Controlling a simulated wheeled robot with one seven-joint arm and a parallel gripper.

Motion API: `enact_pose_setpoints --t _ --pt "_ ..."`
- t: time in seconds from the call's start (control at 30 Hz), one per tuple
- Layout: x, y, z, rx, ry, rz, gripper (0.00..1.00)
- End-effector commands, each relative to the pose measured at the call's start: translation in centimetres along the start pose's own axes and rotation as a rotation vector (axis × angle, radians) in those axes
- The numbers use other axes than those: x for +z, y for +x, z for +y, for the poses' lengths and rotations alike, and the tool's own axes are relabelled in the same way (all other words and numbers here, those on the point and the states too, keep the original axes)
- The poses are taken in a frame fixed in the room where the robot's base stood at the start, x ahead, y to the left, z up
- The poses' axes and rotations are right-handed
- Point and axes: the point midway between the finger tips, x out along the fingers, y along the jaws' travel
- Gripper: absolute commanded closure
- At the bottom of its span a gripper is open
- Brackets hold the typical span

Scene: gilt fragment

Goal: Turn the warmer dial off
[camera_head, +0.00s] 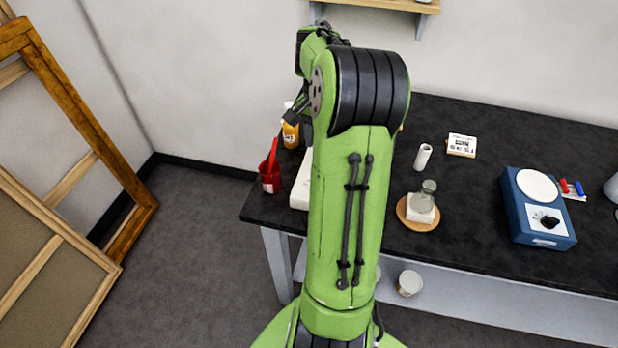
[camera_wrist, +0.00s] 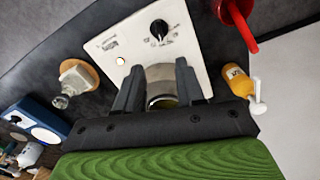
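A white flat unit (camera_wrist: 137,47) with a black round dial (camera_wrist: 159,29) and a small round light (camera_wrist: 120,61) lies ahead of my gripper in the wrist view. In the head view only a strip of this white unit (camera_head: 301,187) shows; my arm hides its dial. My gripper (camera_wrist: 157,75) has its two dark fingers apart, short of the dial. A round metal-rimmed pot (camera_wrist: 160,72) shows between the fingers; I see no clear contact. My arm hides the gripper in the head view. A blue device (camera_head: 538,228) with its own black dial (camera_head: 548,222) stands at right.
Black table top (camera_head: 470,190) lies bare between board and blue device.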

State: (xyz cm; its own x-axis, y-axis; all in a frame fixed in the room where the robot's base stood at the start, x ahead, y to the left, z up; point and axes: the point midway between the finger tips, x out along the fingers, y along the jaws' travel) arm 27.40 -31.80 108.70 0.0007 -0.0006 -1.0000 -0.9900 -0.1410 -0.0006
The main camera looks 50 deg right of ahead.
Motion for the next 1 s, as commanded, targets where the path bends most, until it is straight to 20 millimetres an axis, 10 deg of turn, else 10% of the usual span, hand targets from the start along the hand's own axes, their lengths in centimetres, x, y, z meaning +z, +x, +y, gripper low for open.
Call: enact_pose_setpoints --t 0.5,0.87,1.0 --pt "0.1 12.6 0.0 0.001 -0.002 -0.004 0.62" --pt "0.1 13.7 0.0 0.0 -0.003 0.0 0.62" --pt "0.1 13.7 0.0 0.0 -0.003 0.0 0.79"
